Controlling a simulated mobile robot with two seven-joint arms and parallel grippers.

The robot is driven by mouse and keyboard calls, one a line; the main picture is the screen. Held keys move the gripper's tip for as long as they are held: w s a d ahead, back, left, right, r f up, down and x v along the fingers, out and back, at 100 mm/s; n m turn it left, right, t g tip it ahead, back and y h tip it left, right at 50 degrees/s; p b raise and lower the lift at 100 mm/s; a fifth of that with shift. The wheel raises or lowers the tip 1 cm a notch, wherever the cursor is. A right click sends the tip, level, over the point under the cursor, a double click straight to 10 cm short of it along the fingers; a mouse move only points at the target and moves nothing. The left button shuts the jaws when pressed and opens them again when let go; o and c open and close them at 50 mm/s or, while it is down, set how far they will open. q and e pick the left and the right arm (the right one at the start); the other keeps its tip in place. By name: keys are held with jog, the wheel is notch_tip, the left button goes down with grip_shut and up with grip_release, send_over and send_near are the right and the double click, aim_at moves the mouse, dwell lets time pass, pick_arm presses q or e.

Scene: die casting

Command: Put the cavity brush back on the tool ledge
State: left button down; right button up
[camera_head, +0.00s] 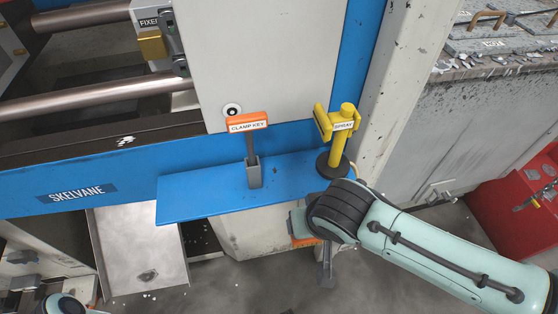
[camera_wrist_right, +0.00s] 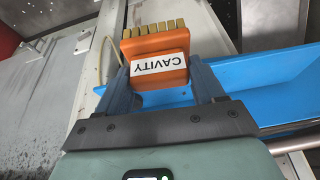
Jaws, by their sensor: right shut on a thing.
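The cavity brush (camera_wrist_right: 156,68) is an orange block with a white CAVITY label and a row of brass bristles at its top edge in the right wrist view. My right gripper (camera_wrist_right: 162,82) is shut on the block, one dark finger on each side. In the head view only a bit of orange (camera_head: 304,240) shows below my right wrist, which hides most of the brush. The tool ledge (camera_head: 200,193) is a blue shelf on the machine front; the brush is by its front right edge, apart or touching I cannot tell. My left gripper is not in view.
An orange-handled clamp key (camera_head: 248,123) stands in a holder on the ledge. A yellow spray tool (camera_head: 343,132) stands on a round dark base at the ledge's right end. The ledge's left part is bare. A metal chute (camera_head: 130,245) lies below left, a red box (camera_head: 510,205) far right.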

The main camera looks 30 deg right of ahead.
jog(key=shift+n, duration=0.3)
jog(key=w+d, duration=0.1)
jog(key=w, duration=0.3)
jog(key=w+d+p, duration=0.1)
jog(key=w, duration=0.4)
jog(key=w+d+p, duration=0.1)
jog(key=w, duration=0.4)
jog(key=shift+w+d, duration=0.2)
jog(key=w, duration=0.2)
jog(key=w+p, duration=0.1)
jog(key=shift+w+d+f, duration=0.2)
jog(key=shift+d+f, duration=0.15)
jog(key=shift+f, duration=0.35)
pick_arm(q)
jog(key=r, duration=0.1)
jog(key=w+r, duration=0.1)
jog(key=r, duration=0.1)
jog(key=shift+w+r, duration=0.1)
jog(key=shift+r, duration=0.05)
pick_arm(e)
jog(key=shift+s, duration=0.15)
jog(key=shift+f, duration=0.1)
jog(key=o, duration=0.9)
jog(key=shift+o, duration=0.2)
